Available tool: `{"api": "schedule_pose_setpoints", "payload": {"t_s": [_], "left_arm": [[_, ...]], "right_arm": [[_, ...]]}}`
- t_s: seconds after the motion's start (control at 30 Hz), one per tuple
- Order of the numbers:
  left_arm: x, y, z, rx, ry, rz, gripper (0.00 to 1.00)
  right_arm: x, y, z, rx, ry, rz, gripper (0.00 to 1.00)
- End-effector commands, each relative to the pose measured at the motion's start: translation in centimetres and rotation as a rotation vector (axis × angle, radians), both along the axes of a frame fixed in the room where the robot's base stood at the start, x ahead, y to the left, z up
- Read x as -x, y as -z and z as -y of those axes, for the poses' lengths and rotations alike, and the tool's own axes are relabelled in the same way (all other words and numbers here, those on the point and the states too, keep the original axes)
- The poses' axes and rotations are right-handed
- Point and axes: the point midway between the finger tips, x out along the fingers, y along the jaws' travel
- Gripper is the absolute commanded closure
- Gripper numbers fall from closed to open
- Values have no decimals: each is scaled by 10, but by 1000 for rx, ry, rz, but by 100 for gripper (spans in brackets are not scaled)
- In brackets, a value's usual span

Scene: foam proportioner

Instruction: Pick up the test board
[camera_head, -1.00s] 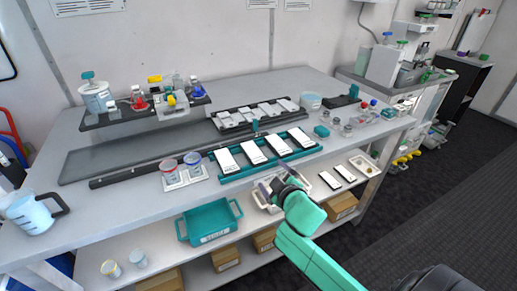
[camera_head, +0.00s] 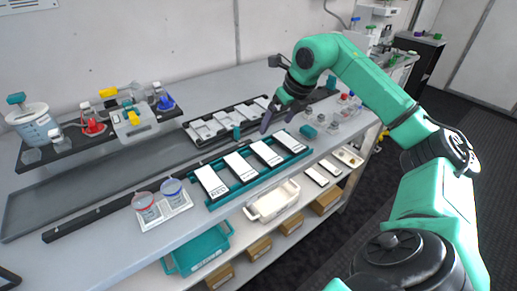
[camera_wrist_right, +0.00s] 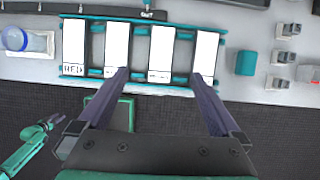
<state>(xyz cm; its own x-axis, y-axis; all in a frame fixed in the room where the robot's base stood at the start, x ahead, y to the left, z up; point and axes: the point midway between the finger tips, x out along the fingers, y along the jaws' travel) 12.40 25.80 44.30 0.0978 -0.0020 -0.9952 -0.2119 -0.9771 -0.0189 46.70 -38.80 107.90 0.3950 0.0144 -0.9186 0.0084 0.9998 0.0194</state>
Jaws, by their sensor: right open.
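Several white test boards stand in a row in a teal rack (camera_head: 222,200) on the bench: the leftmost board (camera_head: 211,183), two middle boards (camera_head: 241,167) (camera_head: 266,152) and the rightmost board (camera_head: 291,142). The leftmost board (camera_wrist_right: 73,45) bears dark lettering in the wrist view. My right gripper (camera_head: 277,118) is open and empty, above the bench behind the right part of the rack.
A grey tray rack (camera_head: 205,131) lies behind the teal rack. A white bin (camera_head: 272,203) and a teal bin (camera_head: 197,252) are below the front edge.

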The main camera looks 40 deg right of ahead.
Motion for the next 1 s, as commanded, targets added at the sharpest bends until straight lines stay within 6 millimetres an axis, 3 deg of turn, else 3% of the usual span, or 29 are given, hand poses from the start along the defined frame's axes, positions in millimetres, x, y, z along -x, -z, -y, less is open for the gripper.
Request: {"api": "schedule_pose_setpoints", "payload": {"t_s": [0.07,0.33,0.73,1.0], "left_arm": [[1,0,0,0,0,-2,50],[14,-12,-1,-3,0,-23,50],[8,-40,-1,-1,1,-13,50],[7,-39,0,-1,2,-12,50]], "right_arm": [[3,4,9,22,21,-23,0],[-21,64,6,16,14,-26,0],[-43,125,3,13,14,-21,0],[-46,136,4,18,13,-20,0]]}}
